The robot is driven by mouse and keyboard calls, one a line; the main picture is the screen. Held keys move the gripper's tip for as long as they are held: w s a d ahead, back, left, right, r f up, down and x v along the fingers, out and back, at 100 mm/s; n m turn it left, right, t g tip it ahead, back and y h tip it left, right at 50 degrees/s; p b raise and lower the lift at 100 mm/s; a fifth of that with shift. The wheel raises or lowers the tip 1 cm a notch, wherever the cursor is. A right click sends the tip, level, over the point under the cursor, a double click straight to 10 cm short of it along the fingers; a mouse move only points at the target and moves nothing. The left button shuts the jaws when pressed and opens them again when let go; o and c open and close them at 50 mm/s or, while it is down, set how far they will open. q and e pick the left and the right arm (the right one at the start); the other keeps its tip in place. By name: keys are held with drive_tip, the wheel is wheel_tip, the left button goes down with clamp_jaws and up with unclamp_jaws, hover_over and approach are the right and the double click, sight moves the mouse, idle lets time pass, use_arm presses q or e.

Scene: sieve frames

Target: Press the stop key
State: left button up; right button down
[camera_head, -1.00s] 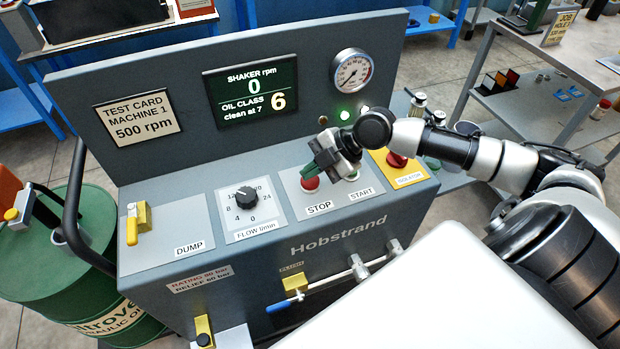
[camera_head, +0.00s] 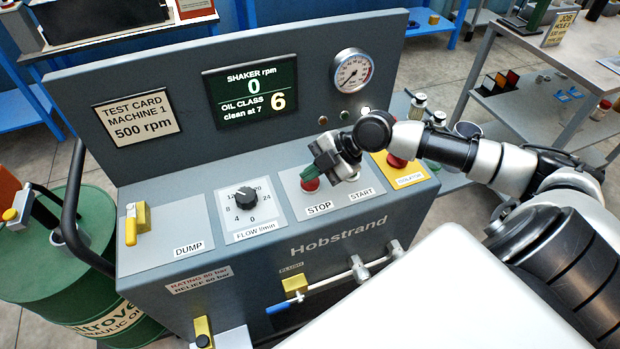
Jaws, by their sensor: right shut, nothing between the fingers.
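The red stop key (camera_head: 311,185) sits on the grey console panel above the label STOP. My right gripper (camera_head: 308,173) is shut and empty, with its green fingertips pointing down at the top of the red key. The tips overlap the key in the picture and look to be on it; I cannot tell how far it is pressed. The start key beside it is mostly hidden by my gripper. The display (camera_head: 250,91) reads shaker 0 rpm and oil class 6, clean at 7. My left gripper is not in view.
A flow knob (camera_head: 247,197) is left of the stop key, and a yellow dump lever (camera_head: 132,225) further left. A red isolator knob (camera_head: 396,160) on a yellow plate is close to my right gripper. A pressure gauge (camera_head: 352,71) is above. The green lamp (camera_head: 344,115) is dark.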

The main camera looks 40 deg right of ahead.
sight(311, 182)
idle(0.5)
drive_tip(key=shift+r+p, duration=0.75)
wheel_tip(311, 182, up, 5)
drive_tip(key=p, duration=0.4)
idle(0.7)
